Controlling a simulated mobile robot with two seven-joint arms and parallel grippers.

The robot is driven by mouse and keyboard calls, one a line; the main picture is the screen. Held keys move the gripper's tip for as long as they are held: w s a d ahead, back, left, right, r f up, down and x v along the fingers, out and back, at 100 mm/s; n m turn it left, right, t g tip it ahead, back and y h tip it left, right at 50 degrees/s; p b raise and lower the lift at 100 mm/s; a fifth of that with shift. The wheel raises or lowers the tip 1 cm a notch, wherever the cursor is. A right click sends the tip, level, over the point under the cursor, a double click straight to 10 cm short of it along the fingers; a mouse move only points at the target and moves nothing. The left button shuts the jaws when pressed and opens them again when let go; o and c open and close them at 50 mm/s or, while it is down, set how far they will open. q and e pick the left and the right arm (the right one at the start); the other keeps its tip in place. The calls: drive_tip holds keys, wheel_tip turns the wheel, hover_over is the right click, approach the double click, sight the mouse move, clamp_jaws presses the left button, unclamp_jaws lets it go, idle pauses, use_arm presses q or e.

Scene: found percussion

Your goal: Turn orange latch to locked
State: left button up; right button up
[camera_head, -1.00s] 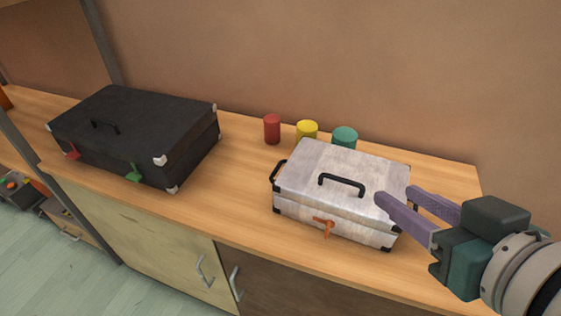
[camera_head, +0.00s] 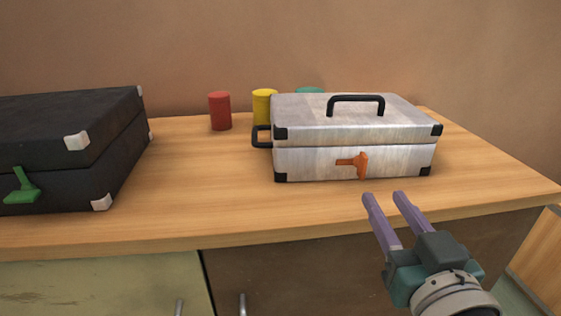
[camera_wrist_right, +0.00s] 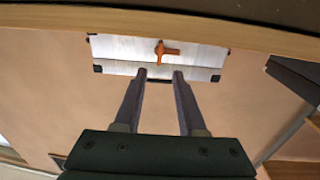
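The orange latch (camera_head: 361,166) is on the front face of a silver-white case (camera_head: 310,163) with black corners and a black top handle. Its arm points to the left in the head view. The latch also shows in the right wrist view (camera_wrist_right: 160,49), where the case (camera_wrist_right: 118,51) appears upside down and the arm points right. My right gripper (camera_head: 384,197) is open and empty, in front of the case and apart from the latch. Its fingers (camera_wrist_right: 160,75) point toward the case in the right wrist view. My left gripper is not in view.
A black case (camera_head: 60,140) with a green latch (camera_head: 23,188) stands on the left of the wooden counter (camera_head: 210,200). Red (camera_head: 220,111), yellow (camera_head: 264,105) and teal (camera_head: 310,91) cylinders stand behind. The counter between the two cases is clear.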

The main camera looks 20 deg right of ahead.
sight(365, 168)
drive_tip(key=b+x, duration=0.2)
drive_tip(key=x, duration=0.6)
drive_tip(key=shift+w+d, duration=0.1)
drive_tip(key=shift+w, duration=0.05)
drive_tip(key=shift+c, duration=0.2)
clamp_jaws()
